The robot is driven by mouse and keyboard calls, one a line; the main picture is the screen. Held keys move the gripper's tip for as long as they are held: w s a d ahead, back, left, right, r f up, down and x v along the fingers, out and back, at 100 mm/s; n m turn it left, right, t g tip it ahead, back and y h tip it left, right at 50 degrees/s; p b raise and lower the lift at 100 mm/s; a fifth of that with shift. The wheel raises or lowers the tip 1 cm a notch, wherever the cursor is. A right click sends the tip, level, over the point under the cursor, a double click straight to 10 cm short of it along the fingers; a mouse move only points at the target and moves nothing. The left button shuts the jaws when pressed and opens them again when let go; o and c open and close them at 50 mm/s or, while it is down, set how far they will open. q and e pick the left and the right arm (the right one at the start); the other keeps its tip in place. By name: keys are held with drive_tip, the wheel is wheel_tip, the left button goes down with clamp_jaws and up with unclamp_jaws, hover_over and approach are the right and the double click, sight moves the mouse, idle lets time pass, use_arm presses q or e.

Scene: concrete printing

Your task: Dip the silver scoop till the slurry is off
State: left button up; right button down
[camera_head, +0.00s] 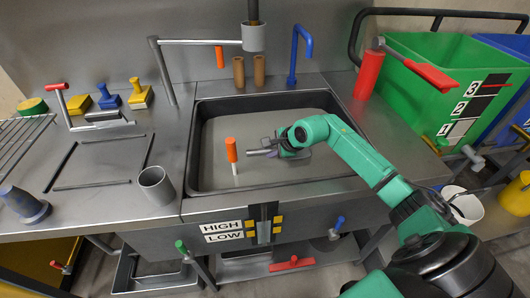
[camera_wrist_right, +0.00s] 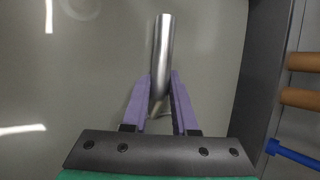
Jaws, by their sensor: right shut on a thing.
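My right gripper (camera_head: 274,151) is over the sink basin (camera_head: 191,148), its purple fingers (camera_wrist_right: 180,103) shut on a silver cylindrical piece (camera_wrist_right: 163,48), which I take for the silver scoop (camera_head: 256,152). In the right wrist view its bare metal end points away from the fingers, and the part between the fingers is mostly hidden. I cannot make out slurry on it. The basin has a smooth grey surface (camera_head: 265,125); how far the scoop is above or in it is unclear. My left gripper is out of view.
An orange-handled tool (camera_head: 231,150) stands upright in the basin close left of the scoop. A blue faucet (camera_head: 300,52) and two brown cylinders (camera_head: 259,70) are behind. A grey cup (camera_head: 156,186) stands on the left counter. A green bin (camera_head: 420,100) is right.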

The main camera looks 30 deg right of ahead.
drive_tip(key=shift+w+a, duration=0.2)
drive_tip(key=shift+a, duration=0.3)
drive_tip(key=shift+w+a, duration=0.15)
drive_tip(key=shift+a, duration=0.35)
drive_tip(key=shift+d, duration=0.1)
drive_tip(key=shift+s+d+b, duration=0.35)
drive_tip(key=shift+d+b, duration=0.1)
drive_tip(key=shift+d, duration=0.4)
drive_tip(key=shift+w+a, duration=0.2)
drive_tip(key=shift+a, duration=0.3)
drive_tip(key=shift+w+a, duration=0.15)
drive_tip(key=shift+a, duration=0.3)
